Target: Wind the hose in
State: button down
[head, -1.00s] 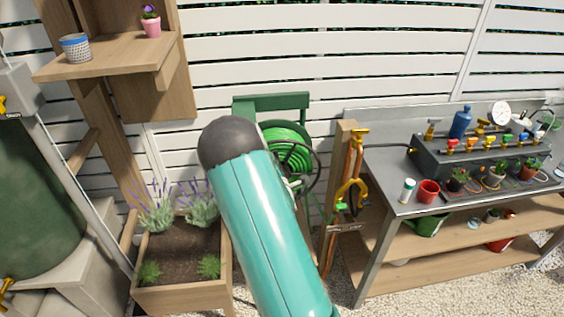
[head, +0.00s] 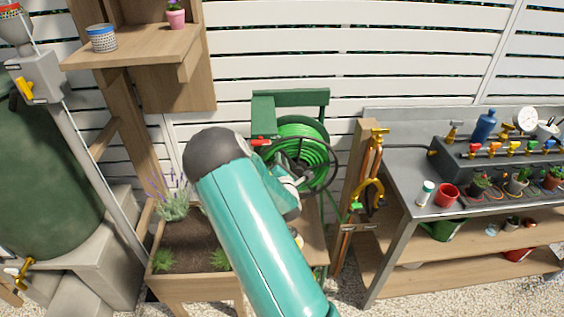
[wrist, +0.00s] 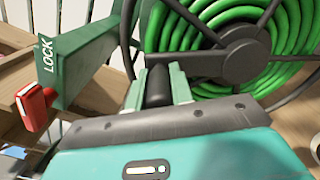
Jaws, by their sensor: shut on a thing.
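The hose reel has a green frame (head: 290,97) and stands by the white fence. Bright green hose (head: 322,150) is coiled on it, and the coils fill much of the wrist view (wrist: 185,40). A black spoked wheel with a dark hub (wrist: 245,55) is on the reel's near side. My gripper (wrist: 158,85) is shut on a black crank handle (wrist: 157,88), which stands between its two pale green fingers. A lever marked LOCK with a red grip (wrist: 36,107) is left of the gripper. In the head view my arm hides part of the reel's lower left.
A wooden planter (head: 190,285) with lavender is in front, left of the reel. A wooden post (head: 352,190) with a yellow tap and tools stands close on its right, beside a metal-topped potting bench (head: 440,208). A green tank (head: 45,190) is at far left.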

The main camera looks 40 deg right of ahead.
jog(key=c, duration=1.2)
grip_release()
jog(key=shift+w, duration=0.15)
jog(key=shift+c, duration=0.2)
jog(key=v, duration=1.4)
jog(key=shift+d, duration=0.1)
